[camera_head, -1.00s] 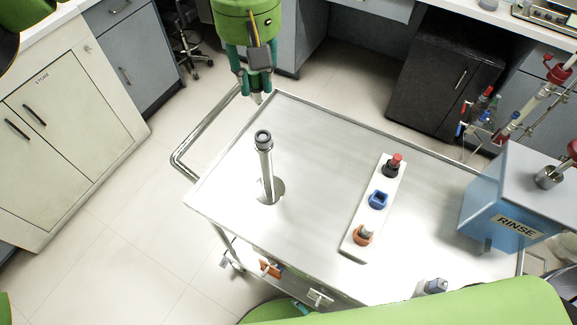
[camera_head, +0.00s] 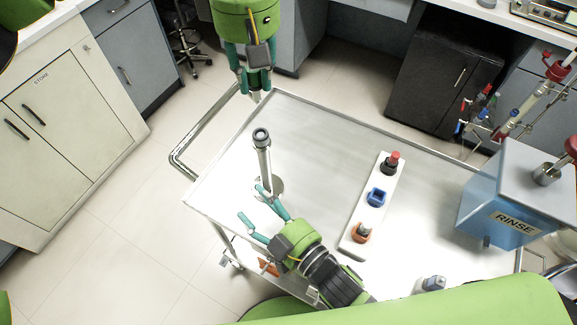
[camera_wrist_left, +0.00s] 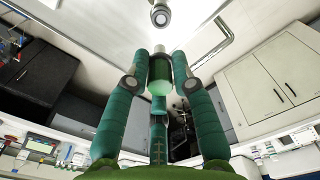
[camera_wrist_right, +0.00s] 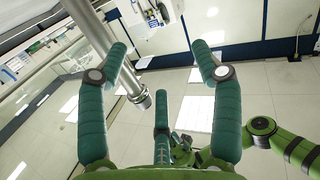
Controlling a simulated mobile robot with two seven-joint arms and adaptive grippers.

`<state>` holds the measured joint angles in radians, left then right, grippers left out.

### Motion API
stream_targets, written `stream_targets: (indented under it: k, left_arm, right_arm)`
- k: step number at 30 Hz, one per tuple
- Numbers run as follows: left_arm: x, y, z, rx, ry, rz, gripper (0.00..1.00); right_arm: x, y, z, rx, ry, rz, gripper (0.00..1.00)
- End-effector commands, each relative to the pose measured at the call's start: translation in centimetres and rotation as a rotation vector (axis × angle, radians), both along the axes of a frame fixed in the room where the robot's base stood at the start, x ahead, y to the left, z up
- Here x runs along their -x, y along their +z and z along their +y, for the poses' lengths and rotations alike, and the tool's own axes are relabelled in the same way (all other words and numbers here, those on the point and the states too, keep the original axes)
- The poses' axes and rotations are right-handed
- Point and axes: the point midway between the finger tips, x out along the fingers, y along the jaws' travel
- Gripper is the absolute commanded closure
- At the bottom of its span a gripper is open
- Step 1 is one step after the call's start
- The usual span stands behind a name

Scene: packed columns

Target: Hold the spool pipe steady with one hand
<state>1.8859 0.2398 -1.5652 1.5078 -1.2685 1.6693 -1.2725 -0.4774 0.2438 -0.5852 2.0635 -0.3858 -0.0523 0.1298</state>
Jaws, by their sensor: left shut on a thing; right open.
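The spool pipe (camera_head: 263,160) is a grey metal tube standing upright on the steel cart (camera_head: 325,135), with a dark ringed top. Its top end also shows in the left wrist view (camera_wrist_left: 160,15), and its shaft crosses the upper left of the right wrist view (camera_wrist_right: 93,30). My right gripper (camera_head: 254,204) is open beside the lower pipe, its fingers pointing toward it; contact is not clear.
A blue RINSE box (camera_head: 500,205) stands at the right. The cart top between pipe and strip is clear.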

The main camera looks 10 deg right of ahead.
Motion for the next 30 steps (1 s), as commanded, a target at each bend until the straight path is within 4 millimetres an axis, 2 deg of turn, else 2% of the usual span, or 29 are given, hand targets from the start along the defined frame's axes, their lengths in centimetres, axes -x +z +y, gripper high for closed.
stream_targets:
  k: [1, 3, 6, 9, 12, 17, 27, 30]
  left_arm:
    - [0.0, 0.0, 0.0, 0.000, 0.000, 0.000, 1.00]
    - [0.0, 0.0, 0.0, 0.000, 0.000, 0.000, 1.00]
    - [0.0, 0.0, 0.0, 0.000, 0.000, 0.000, 1.00]
    - [0.0, 0.0, 0.0, 0.000, 0.000, 0.000, 1.00]
    - [0.0, 0.0, 0.0, 0.000, 0.000, 0.000, 1.00]
    - [0.0, 0.0, 0.0, 0.000, 0.000, 0.000, 1.00]
    - [0.0, 0.0, 0.0, 0.000, 0.000, 0.000, 1.00]
    - [0.0, 0.0, 0.0, 0.000, 0.000, 0.000, 1.00]
  right_arm:
    - [-1.2, 1.1, -1.4, -0.031, -0.015, -0.001, 0.34]
    - [-2.4, 2.5, -3.0, -0.080, -0.035, 0.008, 0.34]
    - [-3.6, 4.1, -4.7, -0.137, -0.056, 0.018, 0.34]
    - [-4.3, 5.1, -5.6, -0.176, -0.066, 0.023, 0.34]
    - [-4.6, 5.3, -6.0, -0.195, -0.072, 0.028, 0.34]
    - [-4.7, 3.6, -6.1, -0.199, -0.076, 0.033, 0.34]
    - [-4.7, -2.9, -6.0, -0.200, -0.076, 0.034, 0.34]
    - [-6.8, -2.3, -4.8, -0.200, -0.072, 0.024, 0.34]
